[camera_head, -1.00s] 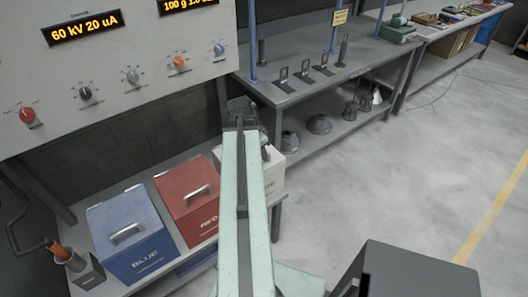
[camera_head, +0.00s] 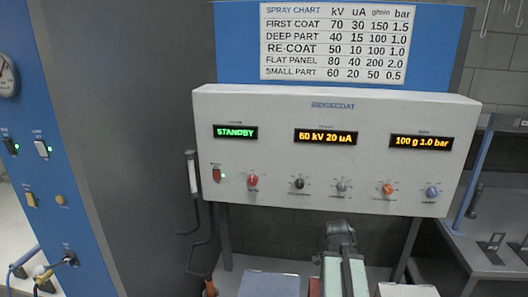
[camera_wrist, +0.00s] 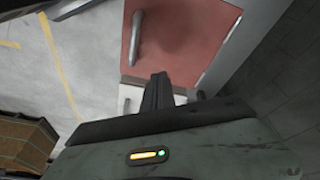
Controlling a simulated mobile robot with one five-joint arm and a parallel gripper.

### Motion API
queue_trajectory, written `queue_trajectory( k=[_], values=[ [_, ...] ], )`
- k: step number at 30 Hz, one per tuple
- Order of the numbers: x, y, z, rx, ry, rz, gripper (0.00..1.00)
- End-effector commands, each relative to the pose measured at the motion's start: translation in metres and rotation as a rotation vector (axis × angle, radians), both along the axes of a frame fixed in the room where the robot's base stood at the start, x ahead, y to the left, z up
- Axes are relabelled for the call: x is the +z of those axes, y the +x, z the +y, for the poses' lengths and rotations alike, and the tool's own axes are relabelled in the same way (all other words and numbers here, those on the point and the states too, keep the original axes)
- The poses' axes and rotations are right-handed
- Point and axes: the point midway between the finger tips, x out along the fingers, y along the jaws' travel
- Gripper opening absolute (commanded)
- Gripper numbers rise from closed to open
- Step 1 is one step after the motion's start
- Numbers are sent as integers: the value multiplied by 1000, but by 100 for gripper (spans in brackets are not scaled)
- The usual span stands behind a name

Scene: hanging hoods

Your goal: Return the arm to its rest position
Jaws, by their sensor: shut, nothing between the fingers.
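My pale green arm rises from the bottom of the head view, with my gripper (camera_head: 340,232) at its far end, in front of the lower edge of the control panel. In the wrist view my gripper's dark fingers (camera_wrist: 158,90) are together, with nothing between them. They point over the red box (camera_wrist: 185,35), whose lid has a handle, and the white box (camera_wrist: 130,97). I see no clear contact with either box. The base of my arm is out of view.
The control panel (camera_head: 330,110) reads STANDBY, 60 kV 20 uA and 100 g 1.0 bar. A spray chart (camera_head: 338,42) hangs above it. A blue cabinet (camera_head: 45,170) with switches stands left. The blue box's lid (camera_head: 272,285) shows below. A grey bench (camera_head: 495,255) is at right.

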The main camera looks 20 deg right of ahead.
Motion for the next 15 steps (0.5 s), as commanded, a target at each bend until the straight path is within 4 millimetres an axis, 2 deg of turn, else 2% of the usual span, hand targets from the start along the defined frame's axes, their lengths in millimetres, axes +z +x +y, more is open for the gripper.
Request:
queue_trajectory(
  k=[1,2,3,5,6,10,12,15],
  values=[
    [-1,29,39,105,14,1,0],
    [-1,43,62,165,24,4,0],
    [-2,61,92,252,39,7,0],
    [-3,81,138,387,62,17,0],
    [-4,92,167,476,78,24,0],
    [-6,112,255,769,128,52,0],
    [-7,116,299,934,158,71,0],
    [-8,115,351,1201,211,101,0]
  ],
)
